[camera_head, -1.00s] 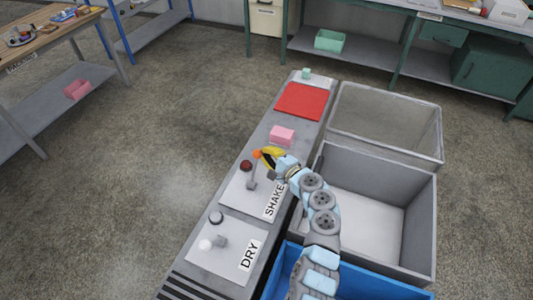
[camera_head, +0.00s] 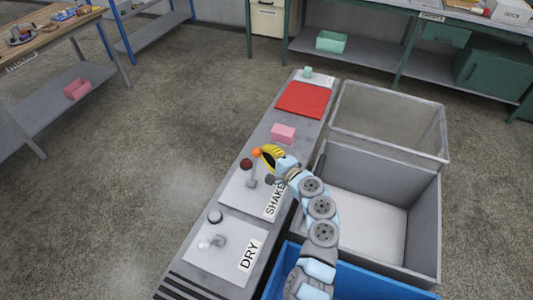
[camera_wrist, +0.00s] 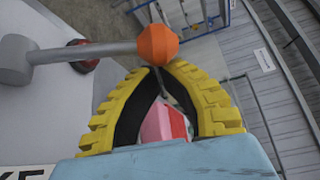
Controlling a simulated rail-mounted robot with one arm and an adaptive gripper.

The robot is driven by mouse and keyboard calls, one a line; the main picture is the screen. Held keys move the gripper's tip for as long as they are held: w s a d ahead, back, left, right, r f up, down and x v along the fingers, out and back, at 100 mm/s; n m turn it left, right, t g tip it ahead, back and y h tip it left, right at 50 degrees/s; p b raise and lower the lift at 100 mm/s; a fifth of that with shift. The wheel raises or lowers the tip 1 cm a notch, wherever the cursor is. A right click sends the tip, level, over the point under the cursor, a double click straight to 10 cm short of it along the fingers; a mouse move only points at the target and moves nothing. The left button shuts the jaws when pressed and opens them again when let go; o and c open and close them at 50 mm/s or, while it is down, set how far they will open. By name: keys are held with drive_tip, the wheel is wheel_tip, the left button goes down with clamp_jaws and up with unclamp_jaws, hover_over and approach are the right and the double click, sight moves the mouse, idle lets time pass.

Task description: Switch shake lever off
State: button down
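The shake lever is a grey rod with an orange knob (camera_head: 257,152), on the light plate marked SHAKE. In the head view the knob points up and away from its pivot. The knob (camera_wrist: 158,43) and rod also show in the wrist view, with the rod running left to a grey pivot. My gripper (camera_head: 263,153) has yellow fingers just right of the knob. In the wrist view my gripper (camera_wrist: 165,67) has its fingertips nearly together, right at the knob's near edge. The knob appears beyond the tips, not between the fingers. Contact is hard to tell.
A dark red button (camera_head: 246,164) sits left of the lever. The DRY plate (camera_head: 225,262) with another lever is nearer. A pink block (camera_head: 283,133) and red mat (camera_head: 301,99) lie farther along the bench. Grey bins (camera_head: 425,220) and a blue bin (camera_head: 370,285) stand at right.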

drive_tip(key=s+a+r+n+t+y+b, duration=0.2)
drive_tip(key=s+a+n+b, duration=0.2)
drive_tip(key=s+b, duration=0.5)
drive_tip(key=shift+s+a+n+b, duration=0.15)
drive_tip(key=shift+s+n+b, duration=0.2)
drive_tip(key=shift+n+b, duration=0.5)
idle(0.4)
wheel_tip(320, 180, up, 3)
drive_tip(key=w+d, duration=0.2)
drive_tip(key=s+d+f+p, duration=0.2)
drive_tip(key=s+d+f, duration=0.1)
drive_tip(key=s+d, duration=0.3)
drive_tip(key=shift+s+f, duration=0.3)
drive_tip(key=shift+f, duration=0.1)
drive_tip(key=shift+d+p, duration=0.1)
drive_tip(key=shift+p, duration=0.2)
